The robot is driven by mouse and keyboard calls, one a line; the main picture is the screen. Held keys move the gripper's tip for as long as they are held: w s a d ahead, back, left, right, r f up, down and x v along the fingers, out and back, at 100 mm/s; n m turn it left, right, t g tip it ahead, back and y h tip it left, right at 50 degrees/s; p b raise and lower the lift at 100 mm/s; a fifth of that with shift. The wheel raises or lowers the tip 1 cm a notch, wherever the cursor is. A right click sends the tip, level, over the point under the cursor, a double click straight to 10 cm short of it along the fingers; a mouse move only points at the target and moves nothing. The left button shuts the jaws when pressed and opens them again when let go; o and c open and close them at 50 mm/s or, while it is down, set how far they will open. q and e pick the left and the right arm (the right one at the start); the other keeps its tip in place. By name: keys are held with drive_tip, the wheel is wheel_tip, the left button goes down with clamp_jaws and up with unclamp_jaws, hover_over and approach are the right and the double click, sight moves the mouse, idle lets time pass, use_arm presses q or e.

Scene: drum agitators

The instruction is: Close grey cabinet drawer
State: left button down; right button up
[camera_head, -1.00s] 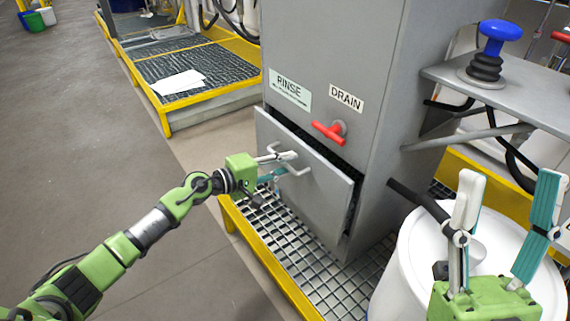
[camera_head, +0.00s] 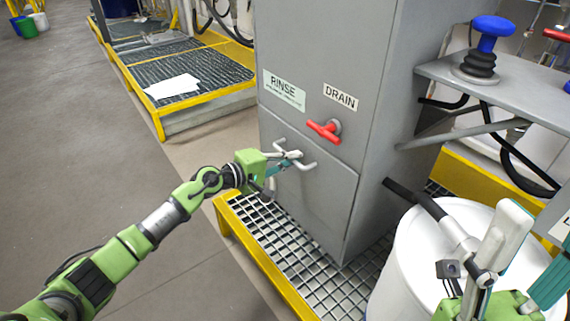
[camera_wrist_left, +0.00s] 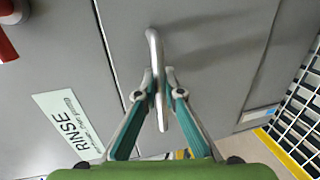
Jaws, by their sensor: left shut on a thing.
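The grey cabinet drawer (camera_head: 312,203) is the lower front of the grey cabinet (camera_head: 345,60). Its face looks flush with the cabinet in the head view, with only a thin seam around it. A pale bar handle (camera_head: 307,166) sticks out from the drawer front. My left gripper (camera_head: 291,158) is shut on this handle; the left wrist view shows its two fingers on either side of the handle (camera_wrist_left: 155,50). My right gripper (camera_head: 530,255) is at the lower right, fingers apart and nothing seen between them, in front of a white drum.
A red drain valve handle (camera_head: 324,131) sits just above the drawer. The white drum (camera_head: 392,278) stands right of the cabinet on a grated platform (camera_head: 290,253) with yellow edges. A shelf with a blue knob (camera_head: 491,30) is at upper right. Open floor lies left.

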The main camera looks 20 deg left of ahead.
use_arm(q)
drive_tip(key=shift+w+r, duration=0.1)
drive_tip(key=c, duration=2.3)
unclamp_jaws()
drive_tip(key=shift+c, duration=0.2)
drive_tip(key=shift+o, duration=0.9)
drive_tip(key=shift+w+d, duration=0.1)
drive_tip(key=shift+d, duration=0.05)
drive_tip(key=v, duration=1.2)
